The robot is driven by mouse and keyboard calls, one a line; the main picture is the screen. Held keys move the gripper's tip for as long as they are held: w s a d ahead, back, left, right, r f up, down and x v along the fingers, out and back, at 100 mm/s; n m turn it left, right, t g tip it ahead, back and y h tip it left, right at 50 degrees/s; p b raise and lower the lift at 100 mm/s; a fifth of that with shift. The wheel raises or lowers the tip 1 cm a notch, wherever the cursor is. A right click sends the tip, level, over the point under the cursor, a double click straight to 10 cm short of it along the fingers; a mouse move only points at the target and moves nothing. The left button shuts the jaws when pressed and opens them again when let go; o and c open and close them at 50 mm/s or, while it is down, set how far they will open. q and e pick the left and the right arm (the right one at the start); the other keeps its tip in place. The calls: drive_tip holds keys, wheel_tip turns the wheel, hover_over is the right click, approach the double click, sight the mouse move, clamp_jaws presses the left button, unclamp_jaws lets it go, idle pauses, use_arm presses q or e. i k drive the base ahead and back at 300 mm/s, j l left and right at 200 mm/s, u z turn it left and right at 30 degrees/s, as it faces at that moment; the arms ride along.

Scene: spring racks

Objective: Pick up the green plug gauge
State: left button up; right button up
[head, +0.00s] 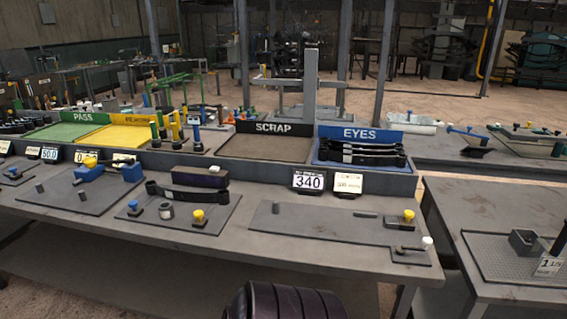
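Green-handled upright pins, which look like the green plug gauge (161,122), stand in the head view on the back ledge of the bench, left of centre. They are beside similar yellow pins (176,128) and a blue-topped one (195,135). I cannot tell from here whether the green pieces are one gauge or two. Neither of my grippers is in view.
To the right are the SCRAP tray (262,147) and blue EYES tray (325,156) with dark springs. Fixtures with coloured knobs occupy the bench front (250,240).

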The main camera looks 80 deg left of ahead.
sight(155, 138)
drive_tip(key=k+j+u, duration=0.2)
drive_tip(key=u, duration=0.2)
drive_tip(key=k+j+u, duration=0.15)
drive_tip(key=j+u, duration=0.3)
drive_tip(key=k+j+u, duration=0.15)
drive_tip(key=j+u, duration=0.25)
